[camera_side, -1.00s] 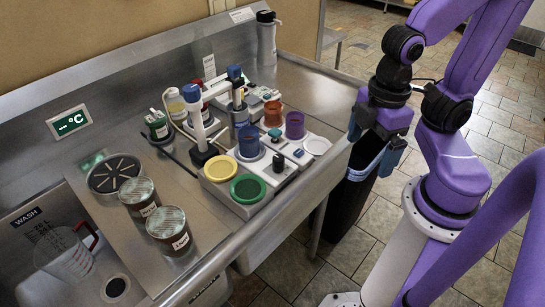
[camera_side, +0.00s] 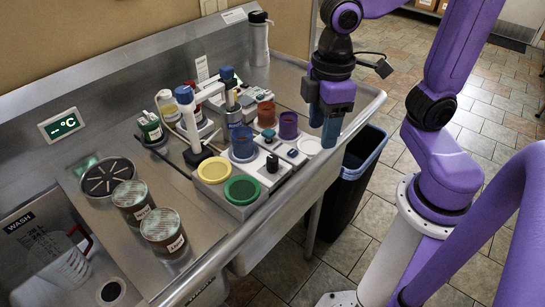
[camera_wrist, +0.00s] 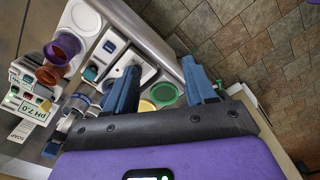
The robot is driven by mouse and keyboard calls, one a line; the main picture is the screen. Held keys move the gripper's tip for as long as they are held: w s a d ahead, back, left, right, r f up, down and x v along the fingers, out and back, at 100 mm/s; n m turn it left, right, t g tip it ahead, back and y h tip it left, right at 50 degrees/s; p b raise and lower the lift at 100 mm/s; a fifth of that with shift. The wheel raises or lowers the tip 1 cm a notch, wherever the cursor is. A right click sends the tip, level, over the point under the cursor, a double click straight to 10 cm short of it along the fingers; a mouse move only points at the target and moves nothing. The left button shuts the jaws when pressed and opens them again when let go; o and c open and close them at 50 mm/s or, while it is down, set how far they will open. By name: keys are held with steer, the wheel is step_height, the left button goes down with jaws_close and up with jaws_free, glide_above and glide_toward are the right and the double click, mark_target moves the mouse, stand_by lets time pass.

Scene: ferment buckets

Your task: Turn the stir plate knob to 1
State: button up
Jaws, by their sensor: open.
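Two small white units sit side by side near the counter's front edge. I cannot tell which unit is the stir plate, nor read any dial marks. My gripper (camera_side: 323,122) points down, open and empty, above the counter's front edge to the right of both units. Its blue fingers also show in the wrist view (camera_wrist: 161,80).
Green (camera_side: 242,190), yellow (camera_side: 214,170), blue (camera_side: 242,143), purple (camera_side: 288,125) and rust (camera_side: 266,114) cups crowd the units. A black bin (camera_side: 350,180) stands on the floor below.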

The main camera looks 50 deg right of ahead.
steer(key=m, duration=0.2)
glide_toward(272, 158)
step_height(272, 158, down, 10)
steer(key=shift+w+f, duration=0.1)
stand_by(0.7)
jaws_close()
